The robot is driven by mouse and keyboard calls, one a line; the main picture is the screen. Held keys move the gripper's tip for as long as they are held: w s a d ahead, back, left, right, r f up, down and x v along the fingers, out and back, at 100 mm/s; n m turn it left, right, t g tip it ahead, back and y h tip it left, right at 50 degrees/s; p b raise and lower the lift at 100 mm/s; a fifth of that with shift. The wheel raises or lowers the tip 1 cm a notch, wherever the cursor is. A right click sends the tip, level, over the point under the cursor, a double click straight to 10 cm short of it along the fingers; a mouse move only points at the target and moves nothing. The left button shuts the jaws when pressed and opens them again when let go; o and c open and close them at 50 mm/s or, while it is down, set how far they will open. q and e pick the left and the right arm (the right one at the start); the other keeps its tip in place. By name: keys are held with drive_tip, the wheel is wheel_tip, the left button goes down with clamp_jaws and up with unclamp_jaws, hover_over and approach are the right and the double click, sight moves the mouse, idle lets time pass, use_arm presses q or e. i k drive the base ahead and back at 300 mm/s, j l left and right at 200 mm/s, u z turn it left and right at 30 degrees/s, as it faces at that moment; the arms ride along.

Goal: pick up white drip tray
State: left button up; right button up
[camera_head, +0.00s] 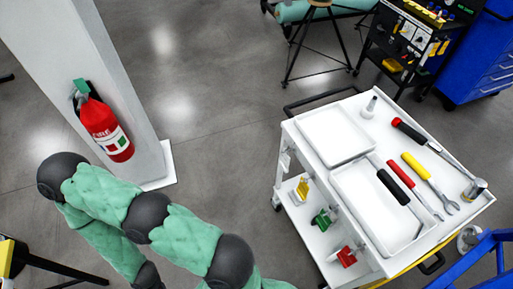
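A white cart (375,120) stands at the right. Its top bears two shallow white trays. The farther tray (335,134) is square-looking and empty. The nearer tray (372,212) is longer, and a black-handled tool (393,187) lies across it. I cannot tell which of the two is the drip tray. My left arm, in a green padded sleeve, crosses the lower left, well apart from the cart. Its gripper is outside the picture. My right arm and gripper do not show.
Red-handled (401,173) and yellow-handled (417,166) tools and a ratchet (409,129) lie right of the trays. A small nozzle-like object (369,106) stands at the back. A pillar with a fire extinguisher (104,130) is left. Floor (225,130) between is clear.

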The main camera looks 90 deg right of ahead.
sight(390, 216)
drive_tip(key=z, duration=4.55)
drive_tip(key=k+j+z, duration=0.1)
drive_tip(key=z, duration=0.25)
drive_tip(key=k+j+z, duration=0.1)
drive_tip(key=j+z, duration=0.3)
